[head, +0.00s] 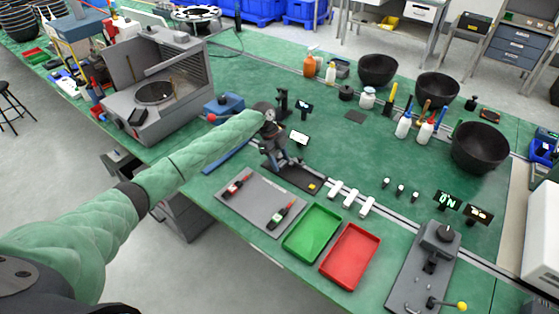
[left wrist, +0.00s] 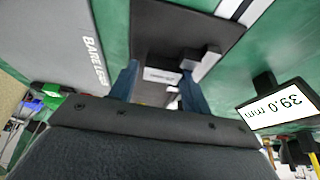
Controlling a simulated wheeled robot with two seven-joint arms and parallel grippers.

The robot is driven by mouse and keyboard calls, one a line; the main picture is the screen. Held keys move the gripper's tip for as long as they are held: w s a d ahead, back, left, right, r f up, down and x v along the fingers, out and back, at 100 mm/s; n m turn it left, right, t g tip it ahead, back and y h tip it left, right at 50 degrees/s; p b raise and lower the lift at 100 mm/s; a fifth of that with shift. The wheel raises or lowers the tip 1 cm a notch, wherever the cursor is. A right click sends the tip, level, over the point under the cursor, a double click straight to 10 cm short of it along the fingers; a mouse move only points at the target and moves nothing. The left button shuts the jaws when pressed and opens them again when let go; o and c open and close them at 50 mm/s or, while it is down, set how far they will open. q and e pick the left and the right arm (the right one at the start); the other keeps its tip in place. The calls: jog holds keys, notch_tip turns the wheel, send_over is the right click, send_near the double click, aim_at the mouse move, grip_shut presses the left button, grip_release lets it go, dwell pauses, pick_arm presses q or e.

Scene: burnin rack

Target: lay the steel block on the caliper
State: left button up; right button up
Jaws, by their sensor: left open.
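My left gripper (head: 276,158) is open above a dark gauge stand base (head: 300,180) near the middle of the bench. In the left wrist view its two dark blue fingers (left wrist: 160,88) point at the dark base, with a gap between them. A small pale label-like face (left wrist: 162,75) and a light grey block-like piece (left wrist: 204,66) lie near the fingers; I cannot tell which is the steel block or the caliper. A display (left wrist: 280,105) reads 39.0 mm; it also shows in the head view (head: 299,138). My right gripper is not in view.
A grey plate (head: 254,188) with two red-and-black devices lies in front of the stand. A green tray (head: 312,233) and a red tray (head: 350,256) are to its right.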

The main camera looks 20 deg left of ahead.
aim_at(283, 163)
pick_arm(q)
jog(key=shift+w+r, duration=0.25)
jog(key=shift+r, duration=0.25)
jog(key=shift+w+a+r, duration=0.1)
jog(key=shift+r, duration=0.1)
jog(key=shift+w+a+r+p, duration=0.15)
jog(key=shift+a+r+p, duration=0.05)
jog(key=shift+r+p, duration=0.3)
jog(key=shift+a+r, duration=0.1)
jog(key=shift+r, duration=0.3)
jog(key=p+v, duration=0.2)
jog(key=v, duration=0.1)
jog(key=shift+a+r, duration=0.2)
jog(key=shift+a, duration=0.05)
jog(key=shift+s+a+r+p, duration=0.2)
jog(key=shift+r+p, duration=0.1)
jog(key=shift+r, duration=0.1)
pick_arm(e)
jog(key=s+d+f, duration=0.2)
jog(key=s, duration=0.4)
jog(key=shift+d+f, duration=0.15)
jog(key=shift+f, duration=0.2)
pick_arm(q)
jog(key=shift+s+f, duration=0.1)
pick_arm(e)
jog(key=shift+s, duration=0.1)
